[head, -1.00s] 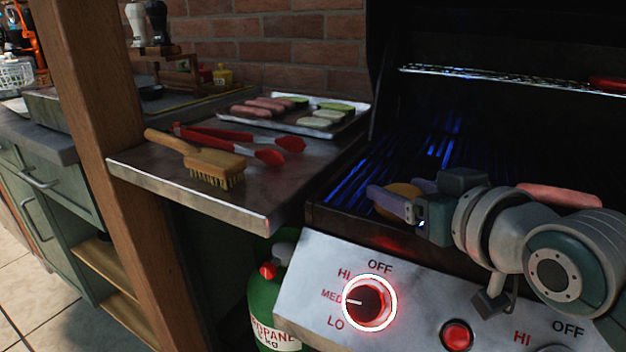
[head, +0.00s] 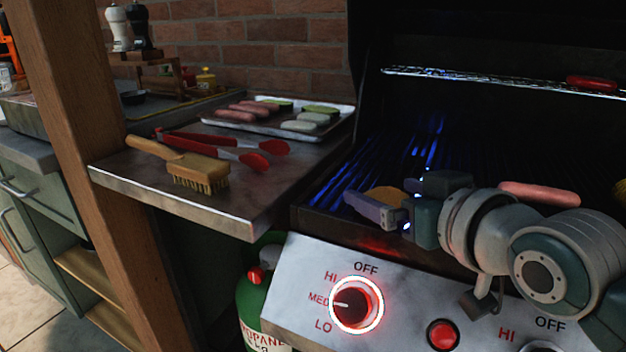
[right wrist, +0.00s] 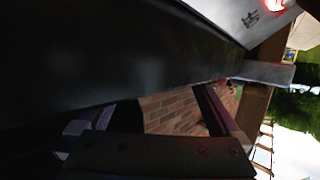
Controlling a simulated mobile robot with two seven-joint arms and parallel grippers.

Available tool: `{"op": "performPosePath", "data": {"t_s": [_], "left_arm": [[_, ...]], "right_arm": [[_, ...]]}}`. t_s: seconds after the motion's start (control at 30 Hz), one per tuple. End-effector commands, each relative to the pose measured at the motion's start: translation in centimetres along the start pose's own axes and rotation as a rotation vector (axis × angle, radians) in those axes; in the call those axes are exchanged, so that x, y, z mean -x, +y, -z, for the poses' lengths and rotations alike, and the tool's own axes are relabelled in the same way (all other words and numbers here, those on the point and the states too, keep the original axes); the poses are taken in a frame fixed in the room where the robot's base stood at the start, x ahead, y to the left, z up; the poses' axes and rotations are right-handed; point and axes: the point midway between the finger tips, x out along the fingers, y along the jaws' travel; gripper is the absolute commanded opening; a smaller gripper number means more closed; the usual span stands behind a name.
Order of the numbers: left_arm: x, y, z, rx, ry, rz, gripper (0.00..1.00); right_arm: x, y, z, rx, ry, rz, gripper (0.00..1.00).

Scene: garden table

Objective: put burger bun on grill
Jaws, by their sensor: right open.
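A round golden-brown piece, which looks like the burger bun (head: 385,193), is at the front left of the grill (head: 330,218) in the head view. It appears to rest on the grate, and its near side is hidden behind my right gripper. My right gripper (head: 382,199) is open over the grill's front edge, with its fingers close to the bun. I cannot tell whether they touch it. In the right wrist view the gripper's dark finger parts show, with no bun visible. My left gripper is not in view.
A pink sausage (head: 540,194) lies on the grate behind my right wrist, and a red one (head: 592,83) is on the upper rack (head: 480,78). The side shelf (head: 245,208) holds a brush (head: 195,167), red tongs (head: 235,147) and a food tray (head: 347,112). The grate's back left is clear.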

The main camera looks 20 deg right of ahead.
Motion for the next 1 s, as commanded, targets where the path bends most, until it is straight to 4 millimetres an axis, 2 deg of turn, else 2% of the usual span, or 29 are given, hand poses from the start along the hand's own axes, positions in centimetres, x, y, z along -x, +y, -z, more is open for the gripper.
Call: {"op": "performPosePath", "data": {"t_s": [0.3, 0.5, 0.7, 1.0], "left_arm": [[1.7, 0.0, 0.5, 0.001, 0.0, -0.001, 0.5], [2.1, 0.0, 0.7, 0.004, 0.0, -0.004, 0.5], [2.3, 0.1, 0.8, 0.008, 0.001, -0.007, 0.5], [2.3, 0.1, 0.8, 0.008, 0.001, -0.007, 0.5]], "right_arm": [[6.3, 0.0, 0.1, 0.0, -0.004, -0.001, 1.0], [9.7, 0.0, 0.0, 0.0, -0.003, 0.0, 1.0], [11.3, 0.0, 0.1, 0.0, 0.0, 0.0, 1.0], [11.5, 0.0, 0.0, 0.0, 0.0, 0.0, 1.0]]}}
